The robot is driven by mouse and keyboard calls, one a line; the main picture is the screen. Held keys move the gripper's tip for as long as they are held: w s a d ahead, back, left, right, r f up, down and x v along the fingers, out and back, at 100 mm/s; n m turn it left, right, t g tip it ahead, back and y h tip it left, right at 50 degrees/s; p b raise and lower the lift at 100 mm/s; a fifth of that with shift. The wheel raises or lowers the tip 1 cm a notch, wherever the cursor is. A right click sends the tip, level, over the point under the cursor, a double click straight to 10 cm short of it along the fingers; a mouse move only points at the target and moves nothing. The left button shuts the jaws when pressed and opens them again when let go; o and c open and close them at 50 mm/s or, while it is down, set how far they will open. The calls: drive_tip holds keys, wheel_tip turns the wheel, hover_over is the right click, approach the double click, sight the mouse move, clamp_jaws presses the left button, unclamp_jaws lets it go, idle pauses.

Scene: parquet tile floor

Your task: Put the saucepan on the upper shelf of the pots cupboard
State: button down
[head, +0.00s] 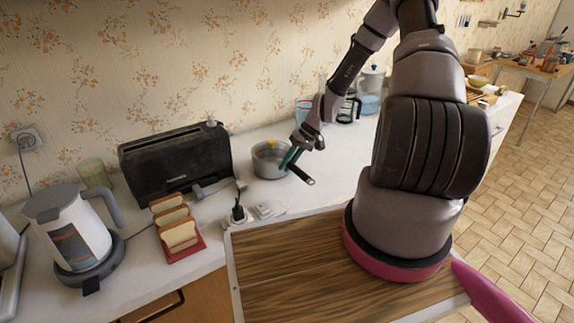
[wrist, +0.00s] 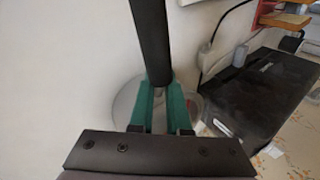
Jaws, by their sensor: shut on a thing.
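The saucepan (head: 268,159) is a small grey metal pan with a dark handle (head: 302,176). In the head view it is at the counter's back, right of the toaster; I cannot tell whether its base touches the counter. My gripper (head: 292,158), with green fingers, is shut on the handle. In the wrist view the fingers (wrist: 162,108) close around the dark handle (wrist: 150,40), and part of the round pan (wrist: 126,102) shows behind them. The pots cupboard and its upper shelf cannot be made out in either view.
A black toaster (head: 176,155) stands left of the saucepan. Bread slices in a red rack (head: 178,232) and a kettle (head: 75,228) stand further left. A coffee pot (head: 349,109) and jars are behind to the right. A wooden-topped surface (head: 300,265) lies in front.

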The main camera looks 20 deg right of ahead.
drive_tip(key=c, duration=0.9)
unclamp_jaws()
drive_tip(key=s+d+r+h, duration=0.1)
drive_tip(key=d+r+h, duration=0.15)
drive_tip(key=r, duration=0.95)
drive_tip(key=s+d+r+h, duration=0.15)
drive_tip(key=d+r, duration=0.25)
drive_tip(key=r, duration=0.8)
drive_tip(key=s+a+r+m+t, duration=0.1)
drive_tip(key=s+r+t, duration=0.1)
drive_tip(key=s+r, duration=0.4)
drive_tip(key=s+a+r+m+t, duration=0.2)
drive_tip(key=s+r, duration=0.4)
drive_tip(key=r, duration=0.3)
drive_tip(key=s+a+r+m+t, duration=0.1)
drive_tip(key=s+r+t, duration=0.1)
drive_tip(key=s+r, duration=0.5)
drive_tip(key=shift+a+r+t+h, duration=0.3)
drive_tip(key=shift+r, duration=0.1)
drive_tip(key=o, duration=0.4)
drive_tip(key=shift+s+r+m, duration=0.15)
drive_tip(key=shift+s+m, duration=0.15)
drive_tip(key=shift+s, duration=0.1)
drive_tip(key=shift+c, duration=0.2)
